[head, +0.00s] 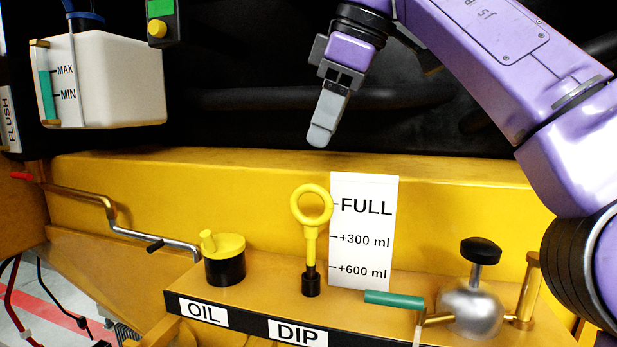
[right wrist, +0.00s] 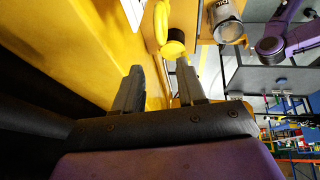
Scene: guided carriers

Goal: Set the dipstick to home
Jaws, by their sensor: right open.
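The dipstick (head: 311,232) stands upright, with a yellow ring handle on a yellow stem. A short dark section shows below the stem, above a black socket (head: 311,285) behind the DIP label. The ring is beside the FULL mark of a white scale card (head: 362,215). My right gripper (head: 322,135) is above the ring, pointing down, empty and apart from it. In the right wrist view its two fingers (right wrist: 160,90) are spread. My left gripper is not in view.
A yellow-topped oil cap (head: 224,258) is left of the dipstick. A green-handled lever (head: 394,299) and a silver, black-knobbed part (head: 471,305) are to the right. A metal crank (head: 112,212) and white tank (head: 112,82) are at left. The yellow wall is close behind.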

